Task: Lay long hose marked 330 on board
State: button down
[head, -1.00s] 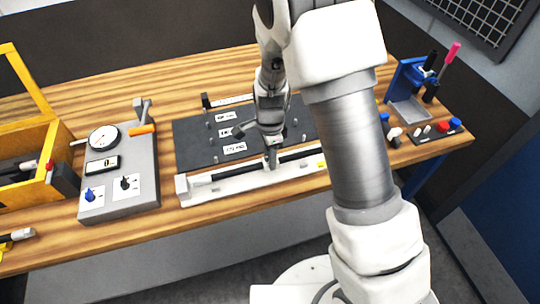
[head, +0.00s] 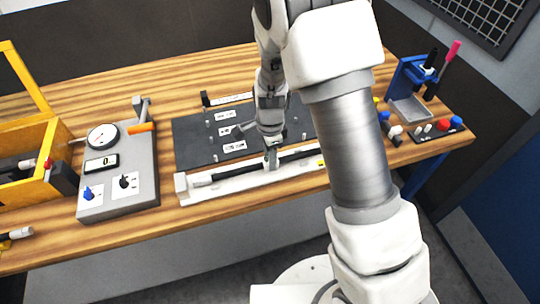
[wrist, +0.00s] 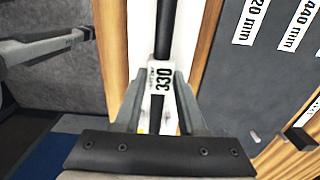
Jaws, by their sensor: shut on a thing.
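The long black hose (head: 240,171) lies along the white trough at the table's front edge. In the wrist view the hose (wrist: 163,30) carries a white label reading 330. My gripper (head: 271,164) reaches down onto the middle of the hose. In the wrist view its two fingers (wrist: 158,92) are shut on the hose at the label, and my gripper hides the part below. The dark board (head: 190,150) lies flat just behind the trough, with short pegs and white length labels. No hose is seen lying across it.
The white trough (head: 182,188) runs along the front edge. A grey gauge box (head: 145,190) with a dial stands to the left, beside a yellow crate (head: 50,140). A blue stand (head: 403,80) and small coloured caps (head: 443,125) are at right.

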jog(key=shift+f, duration=0.2)
jog(key=shift+c, duration=2)
grip_release()
jog(key=shift+r+p, duration=2.65)
jog(key=shift+r, duration=0.8)
